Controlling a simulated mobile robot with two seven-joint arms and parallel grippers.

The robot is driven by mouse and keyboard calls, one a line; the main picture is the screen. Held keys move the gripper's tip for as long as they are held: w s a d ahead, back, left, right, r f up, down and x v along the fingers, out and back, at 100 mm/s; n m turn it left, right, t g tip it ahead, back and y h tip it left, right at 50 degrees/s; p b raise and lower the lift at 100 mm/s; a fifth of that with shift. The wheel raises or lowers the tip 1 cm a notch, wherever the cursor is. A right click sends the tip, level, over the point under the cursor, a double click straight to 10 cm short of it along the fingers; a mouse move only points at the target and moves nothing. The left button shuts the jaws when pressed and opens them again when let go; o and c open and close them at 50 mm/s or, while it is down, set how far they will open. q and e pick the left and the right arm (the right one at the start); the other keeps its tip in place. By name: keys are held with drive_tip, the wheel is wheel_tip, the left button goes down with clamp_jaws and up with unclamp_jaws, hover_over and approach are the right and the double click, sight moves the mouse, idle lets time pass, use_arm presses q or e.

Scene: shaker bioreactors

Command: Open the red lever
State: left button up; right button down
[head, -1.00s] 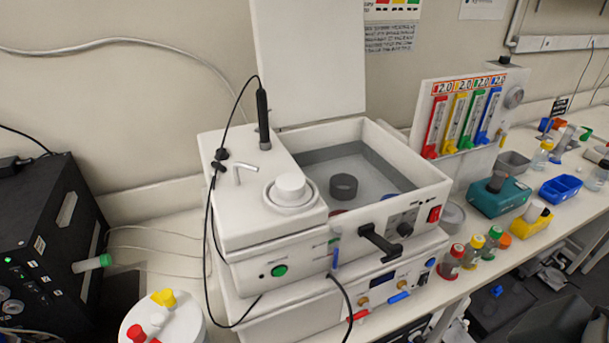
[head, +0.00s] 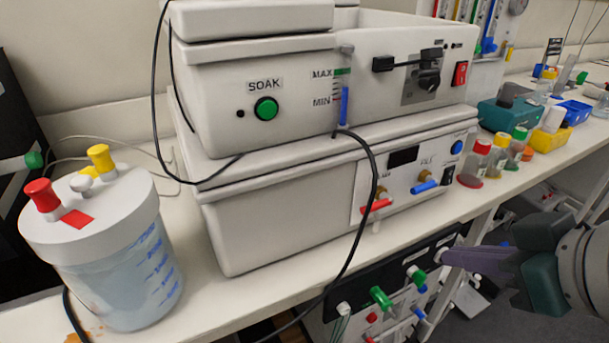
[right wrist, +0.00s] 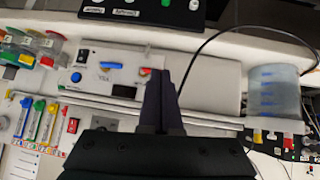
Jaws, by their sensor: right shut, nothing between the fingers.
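The red lever (head: 376,206) is a small handle on a brass valve at the front of the lower white unit (head: 270,230). A blue lever (head: 424,187) on a similar valve is to its right. My right gripper (head: 446,257) comes in from the right, below and right of the red lever, in front of the bench edge. Its fingers are together and empty. In the right wrist view, the red lever (right wrist: 147,71) shows just left of the fingertips (right wrist: 160,75), partly hidden by them. No contact can be made out. My left gripper is not in view.
A black cable (head: 366,200) hangs in front of the lower unit, just left of the red lever. A lidded container (head: 120,255) stands at the left. Several capped bottles (head: 474,165) stand right of the valves. A panel with coloured fittings (head: 385,300) is under the bench.

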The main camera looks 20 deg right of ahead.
drive_tip(key=w, duration=0.1)
drive_tip(key=w+d+r+t+y, duration=0.1)
drive_tip(key=w+d+r+t, duration=0.1)
drive_tip(key=shift+w+y, duration=0.3)
drive_tip(key=shift+w, duration=0.1)
drive_tip(key=b, duration=0.3)
approach(374, 209)
drive_tip(key=x, duration=0.6)
drive_tip(key=shift+w+f, duration=0.1)
drive_tip(key=shift+w, duration=0.3)
drive_tip(key=shift+a+f+n, duration=0.1)
drive_tip(key=shift+f+n, duration=0.05)
drive_tip(key=shift+n, duration=0.25)
